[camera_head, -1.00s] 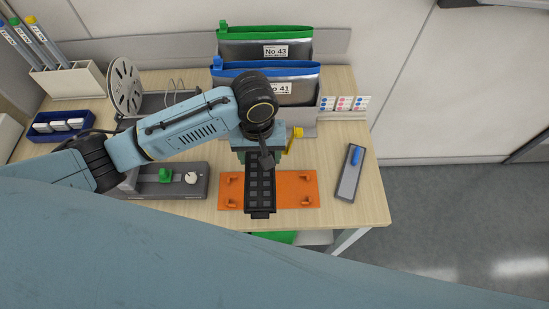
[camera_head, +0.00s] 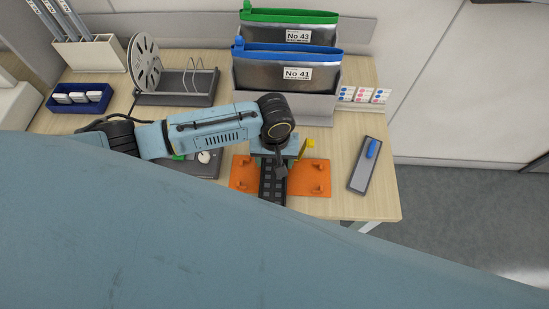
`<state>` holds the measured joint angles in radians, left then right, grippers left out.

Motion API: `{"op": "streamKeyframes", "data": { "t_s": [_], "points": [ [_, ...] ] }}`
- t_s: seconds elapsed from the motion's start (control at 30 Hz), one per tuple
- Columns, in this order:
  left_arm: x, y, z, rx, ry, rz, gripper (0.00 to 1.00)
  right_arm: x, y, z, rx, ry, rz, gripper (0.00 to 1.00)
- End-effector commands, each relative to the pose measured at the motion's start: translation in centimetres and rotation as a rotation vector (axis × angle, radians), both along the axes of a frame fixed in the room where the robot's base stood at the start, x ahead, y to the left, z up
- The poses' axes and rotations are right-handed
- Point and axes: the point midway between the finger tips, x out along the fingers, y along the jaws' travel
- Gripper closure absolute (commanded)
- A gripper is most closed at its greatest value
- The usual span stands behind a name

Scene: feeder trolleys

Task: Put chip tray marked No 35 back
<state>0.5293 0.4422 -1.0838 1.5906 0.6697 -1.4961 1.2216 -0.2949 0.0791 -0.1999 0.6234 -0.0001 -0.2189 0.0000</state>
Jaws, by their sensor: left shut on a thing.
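A black chip tray (camera_head: 271,190) with a row of compartments lies over the orange fixture plate (camera_head: 316,178) near the front of the table. My left gripper (camera_head: 276,160) is above its far end and shut on it. The gripper and wrist hide that end, and my own body hides the near end. I cannot read a number on the tray, nor tell if it touches the plate. My right gripper is not in view.
Silver pouches marked No 43 (camera_head: 298,34) and No 41 (camera_head: 300,74) stand in a grey holder (camera_head: 310,106) behind. A white rack (camera_head: 92,57) with labelled sticks, a reel (camera_head: 144,62) and a blue bin (camera_head: 80,108) are left. A grey block (camera_head: 361,176) lies right.

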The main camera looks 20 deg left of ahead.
Motion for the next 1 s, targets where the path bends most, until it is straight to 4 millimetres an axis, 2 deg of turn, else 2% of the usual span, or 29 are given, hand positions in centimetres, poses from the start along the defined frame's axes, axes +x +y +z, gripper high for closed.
{"op": "streamKeyframes", "data": {
  "t_s": [0.1,0.13,0.27,0.53,0.67,0.77,1.0],
  "points": [
    [0.0,0.0,-0.3,0.000,0.001,0.001,0.64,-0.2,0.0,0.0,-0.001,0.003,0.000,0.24],
    [0.0,0.0,-0.3,0.000,0.000,0.001,0.33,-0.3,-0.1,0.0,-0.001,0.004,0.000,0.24],
    [0.0,0.0,-0.2,0.000,0.000,0.001,0.16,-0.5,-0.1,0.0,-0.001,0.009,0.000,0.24],
    [0.0,0.0,-0.2,0.000,0.000,0.001,0.15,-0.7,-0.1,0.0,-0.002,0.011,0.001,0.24],
    [0.0,0.0,0.6,-0.001,0.000,0.000,0.15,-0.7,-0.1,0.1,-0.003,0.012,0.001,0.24],
    [0.1,-0.1,2.2,-0.003,-0.002,0.001,0.15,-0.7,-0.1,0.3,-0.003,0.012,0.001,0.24],
    [0.1,-0.1,7.5,-0.003,-0.003,0.000,0.15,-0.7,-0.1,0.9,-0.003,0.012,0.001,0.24]
  ]
}}
